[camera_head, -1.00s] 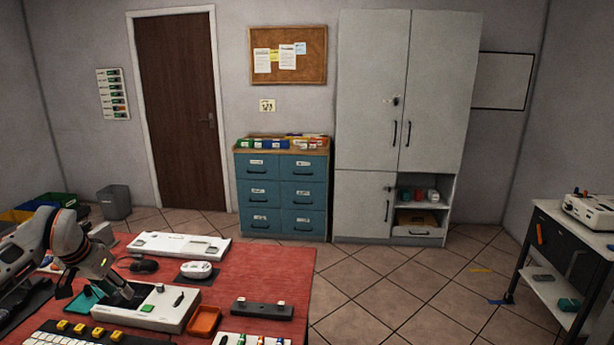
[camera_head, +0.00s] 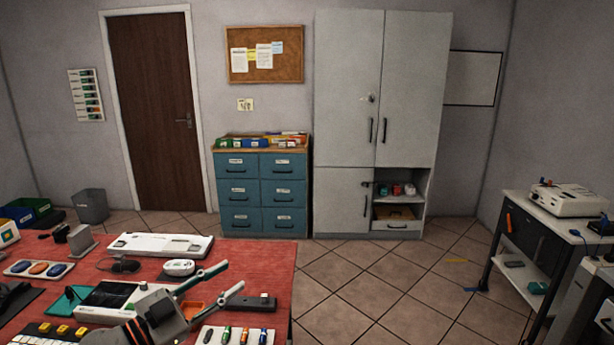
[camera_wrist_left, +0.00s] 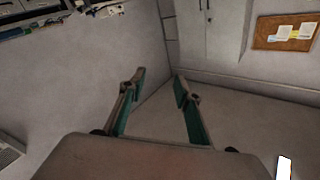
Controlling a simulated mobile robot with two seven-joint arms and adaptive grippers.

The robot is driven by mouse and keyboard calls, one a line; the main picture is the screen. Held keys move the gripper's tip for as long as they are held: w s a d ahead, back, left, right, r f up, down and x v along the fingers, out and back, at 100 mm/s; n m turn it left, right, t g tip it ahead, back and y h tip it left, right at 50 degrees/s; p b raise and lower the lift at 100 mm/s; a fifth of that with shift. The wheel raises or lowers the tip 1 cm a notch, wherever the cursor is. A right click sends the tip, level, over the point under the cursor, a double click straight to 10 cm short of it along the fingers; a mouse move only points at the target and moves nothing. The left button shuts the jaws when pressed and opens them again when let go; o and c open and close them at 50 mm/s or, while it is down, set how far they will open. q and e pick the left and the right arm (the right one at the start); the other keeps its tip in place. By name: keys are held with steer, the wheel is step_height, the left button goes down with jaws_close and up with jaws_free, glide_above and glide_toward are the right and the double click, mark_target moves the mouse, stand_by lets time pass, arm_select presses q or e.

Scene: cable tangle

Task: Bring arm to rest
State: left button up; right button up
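My left gripper (camera_head: 235,275) is at the lower middle of the head view, in front of the red-topped table (camera_head: 268,258). Its two fingers are spread apart and point to the right and slightly up, with nothing between them. In the left wrist view the open fingers (camera_wrist_left: 159,80) show against bare wall and floor, touching nothing. My left arm is mostly out of the picture below. My right gripper is not in view.
A trolley (camera_head: 521,207) stands at right.

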arm_select(q)
steer(key=s+a+f+n+t+y, duration=0.2)
steer(key=s+a+n+y, duration=0.25)
steer(key=a+y, duration=0.3)
steer(key=s+a+f+n+t+y, duration=0.25)
steer(key=a+n+y, duration=0.25)
steer(key=a+y, duration=0.25)
steer(key=s+a+f+m+g+y, duration=0.35)
steer(key=s+f+g, duration=0.75)
steer(key=s+f, duration=0.75)
steer(key=d+f+n+t+h, duration=0.3)
steer(key=d+f+h, duration=0.4)
steer(key=d+f, duration=0.6)
steer(key=shift+s+d+f+h, duration=0.35)
steer(key=shift+s+d+f, duration=0.05)
steer(key=shift+d, duration=0.6)
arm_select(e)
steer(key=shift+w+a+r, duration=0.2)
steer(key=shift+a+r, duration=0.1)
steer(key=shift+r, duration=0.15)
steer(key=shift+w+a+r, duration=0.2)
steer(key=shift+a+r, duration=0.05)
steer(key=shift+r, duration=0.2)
arm_select(q)
steer(key=shift+t, duration=0.25)
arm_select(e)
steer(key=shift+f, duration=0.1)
